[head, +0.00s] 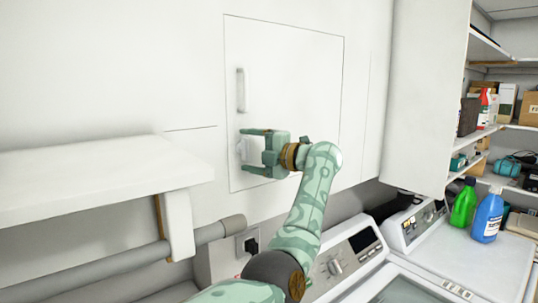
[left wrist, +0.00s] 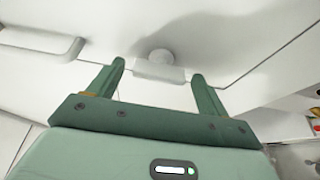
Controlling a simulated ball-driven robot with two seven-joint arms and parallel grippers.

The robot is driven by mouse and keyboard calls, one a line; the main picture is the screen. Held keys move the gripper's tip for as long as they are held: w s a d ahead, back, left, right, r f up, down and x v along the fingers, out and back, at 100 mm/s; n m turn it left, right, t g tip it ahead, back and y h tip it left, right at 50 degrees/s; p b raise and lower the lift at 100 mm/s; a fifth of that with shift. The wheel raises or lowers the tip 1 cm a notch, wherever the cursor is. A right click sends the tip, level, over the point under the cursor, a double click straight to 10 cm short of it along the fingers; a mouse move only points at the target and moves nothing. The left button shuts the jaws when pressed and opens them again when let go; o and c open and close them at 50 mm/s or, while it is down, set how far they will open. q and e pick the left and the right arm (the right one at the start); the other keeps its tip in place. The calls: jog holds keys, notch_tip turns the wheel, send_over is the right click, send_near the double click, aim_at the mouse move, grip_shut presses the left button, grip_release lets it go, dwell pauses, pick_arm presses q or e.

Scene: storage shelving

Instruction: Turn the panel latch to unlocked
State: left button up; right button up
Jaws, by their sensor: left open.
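The panel (head: 290,70) is a white square door in the white wall, outlined by a thin seam, with a vertical bar handle (head: 241,90) at its left. Below the handle is the white latch (head: 250,151). In the left wrist view the latch (left wrist: 160,73) shows as a round knob with a pale block on it. My left gripper (head: 245,150) is open, one finger above and one below the latch in the head view. In the wrist view the latch lies between the fingertips (left wrist: 157,69), with gaps visible. The latch's exact turn is hard to tell. My right gripper is not in view.
A white shelf (head: 90,185) with a grey pipe (head: 130,258) beneath juts out at the left. Washing machines (head: 340,262) stand below, with a green bottle (head: 463,204) and a blue bottle (head: 487,216) at the right. Stocked shelves fill the far right.

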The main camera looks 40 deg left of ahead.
pick_arm(q)
jog(key=w+d+b, duration=0.1)
jog(key=d+b, duration=0.1)
jog(key=d, duration=1.3)
jog(key=shift+w+d, duration=0.3)
jog(key=shift+w, duration=0.1)
